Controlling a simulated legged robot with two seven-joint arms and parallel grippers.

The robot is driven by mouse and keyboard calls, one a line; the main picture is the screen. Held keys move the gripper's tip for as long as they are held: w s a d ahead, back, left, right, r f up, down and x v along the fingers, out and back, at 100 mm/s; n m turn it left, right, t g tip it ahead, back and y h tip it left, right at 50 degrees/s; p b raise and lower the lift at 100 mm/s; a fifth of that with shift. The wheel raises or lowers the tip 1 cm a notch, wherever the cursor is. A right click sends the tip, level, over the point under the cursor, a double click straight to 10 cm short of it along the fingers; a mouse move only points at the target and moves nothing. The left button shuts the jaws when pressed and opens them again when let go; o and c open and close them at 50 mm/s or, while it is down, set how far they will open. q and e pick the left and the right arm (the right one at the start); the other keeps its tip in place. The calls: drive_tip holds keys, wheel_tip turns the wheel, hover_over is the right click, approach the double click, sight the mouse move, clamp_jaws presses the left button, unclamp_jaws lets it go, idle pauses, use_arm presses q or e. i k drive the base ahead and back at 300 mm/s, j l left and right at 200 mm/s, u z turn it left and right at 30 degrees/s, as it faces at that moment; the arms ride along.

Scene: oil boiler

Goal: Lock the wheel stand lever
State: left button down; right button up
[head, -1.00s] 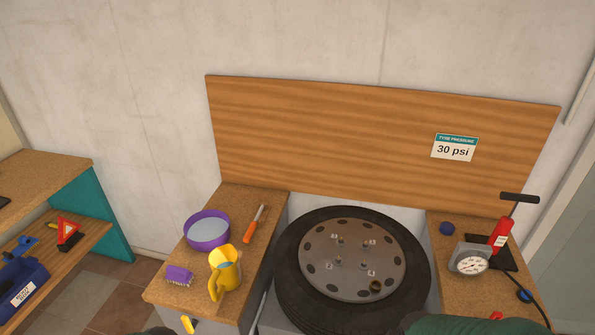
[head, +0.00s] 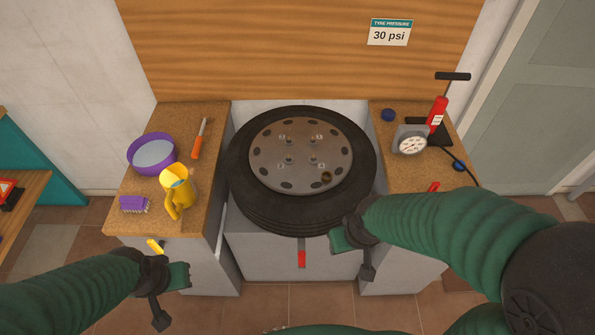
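The wheel (head: 252,203), a black tyre on a grey metal disc, lies flat on the wheel stand (head: 260,260) between two benches. A lever with a red end (head: 301,259) hangs down the front of the stand, below the tyre. My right gripper (head: 352,255) is to the right of this lever, near the tyre's front right edge, and apart from the lever. My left gripper (head: 170,298) is low at the left, in front of the left bench. Neither gripper visibly holds anything; their finger gaps are not clear.
The left bench (head: 205,215) holds a purple bowl (head: 152,153), a yellow jug (head: 178,192), a purple brush (head: 134,204) and an orange-handled tool (head: 201,140). A yellow handle (head: 155,246) sticks out below. The right bench holds a gauge (head: 411,142) and red pump (head: 437,112).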

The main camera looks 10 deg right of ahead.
sight(158, 248)
drive_tip(key=u, duration=1.05)
drive_tip(key=i+j+u, duration=0.1)
drive_tip(key=i, duration=0.3)
drive_tip(key=i+j+u, duration=0.15)
drive_tip(key=i+j, duration=0.15)
drive_tip(key=i, duration=0.1)
